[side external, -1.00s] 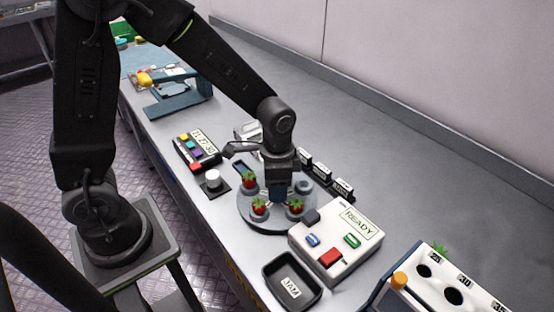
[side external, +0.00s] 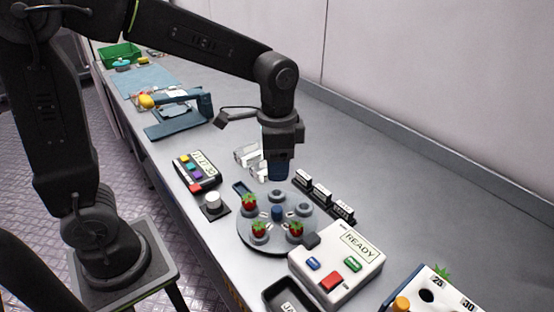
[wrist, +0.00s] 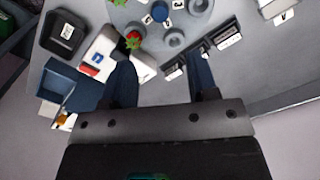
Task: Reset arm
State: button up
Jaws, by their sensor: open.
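My gripper (side external: 279,172) is open and empty. It hangs above the far side of a round grey carousel (side external: 247,238) and clear of it. In the wrist view its two dark blue fingers (wrist: 162,82) stand apart with nothing between them. Three strawberries sit in the carousel's cups: one at the back left (side external: 249,202), one at the front (side external: 259,229) and one at the right (side external: 295,230). Other cups on the carousel are empty, and a blue hub (side external: 278,212) is at its centre.
A white READY box (side external: 335,265) with coloured buttons stands right of the carousel, beside a black tray (side external: 287,297). A row of small labelled black blocks (side external: 322,195) lies behind. A button keypad (side external: 197,172) and white knob (side external: 212,202) are left. The bench's back strip is clear.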

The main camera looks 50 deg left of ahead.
jog(key=s+a+r+n+t, duration=0.2)
jog(key=s+n, duration=0.1)
jog(key=s, duration=0.3)
jog(key=s+a+r+n+t, duration=0.2)
jog(key=s+r+n+t, duration=0.1)
jog(key=s, duration=0.3)
jog(key=shift+s+r+n+t, duration=0.25)
jog(key=shift+s+n+t, duration=0.05)
jog(key=shift+s, duration=0.05)
